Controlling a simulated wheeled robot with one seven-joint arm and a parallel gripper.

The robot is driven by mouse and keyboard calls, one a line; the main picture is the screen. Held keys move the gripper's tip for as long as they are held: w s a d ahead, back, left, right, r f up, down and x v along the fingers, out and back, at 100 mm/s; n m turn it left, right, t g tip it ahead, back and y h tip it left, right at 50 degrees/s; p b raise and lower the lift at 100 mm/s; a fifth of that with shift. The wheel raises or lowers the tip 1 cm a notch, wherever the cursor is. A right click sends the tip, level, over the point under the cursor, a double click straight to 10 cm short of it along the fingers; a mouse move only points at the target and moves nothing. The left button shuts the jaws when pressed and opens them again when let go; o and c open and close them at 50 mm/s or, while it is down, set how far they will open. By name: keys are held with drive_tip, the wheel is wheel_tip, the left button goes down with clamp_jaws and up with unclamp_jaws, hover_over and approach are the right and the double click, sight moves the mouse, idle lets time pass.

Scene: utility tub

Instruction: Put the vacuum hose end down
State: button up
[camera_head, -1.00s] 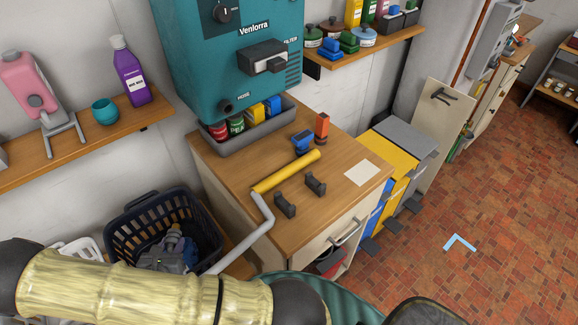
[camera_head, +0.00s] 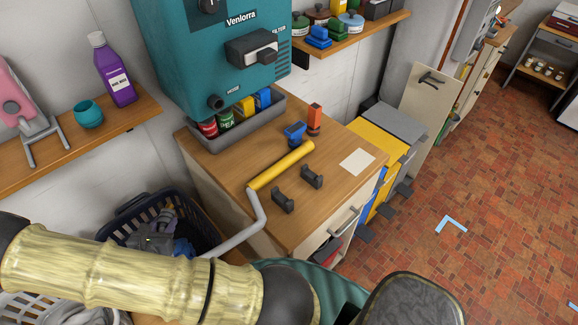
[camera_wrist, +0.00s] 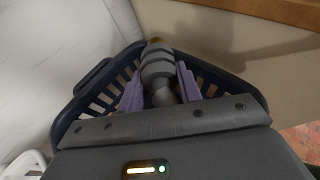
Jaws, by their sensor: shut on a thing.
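In the wrist view my gripper (camera_wrist: 159,76) is shut on a grey ribbed hose end (camera_wrist: 158,62) with a tan tip. The two lavender fingers press it from either side, above a dark basket (camera_wrist: 78,103). Two dark brackets (camera_head: 283,202) stand beside the yellow tube.
The dark blue basket (camera_head: 128,221) stands left of the counter, with grey and blue shapes inside. A teal machine (camera_head: 195,65) and a grey tray (camera_head: 206,142) of cans are behind. A blue and an orange item (camera_head: 315,117) stand nearby. The counter's right side holds only a pale sheet (camera_head: 357,162).

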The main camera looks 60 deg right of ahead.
drive_tip(key=s+d+r+m+g+h, duration=0.2)
drive_tip(key=d+r+m+g, duration=0.4)
drive_tip(key=d, duration=0.5)
wheel_tip(320, 180, up, 7)
drive_tip(key=m+g+b, duration=0.2)
drive_tip(key=m+g, duration=0.1)
drive_tip(key=g, duration=0.1)
hover_over(232, 187)
drive_tip(key=shift+f+p, duration=0.4)
drive_tip(key=shift+f, duration=2.55)
drive_tip(key=shift+f, duration=0.1)
drive_tip(key=shift+f, duration=2)
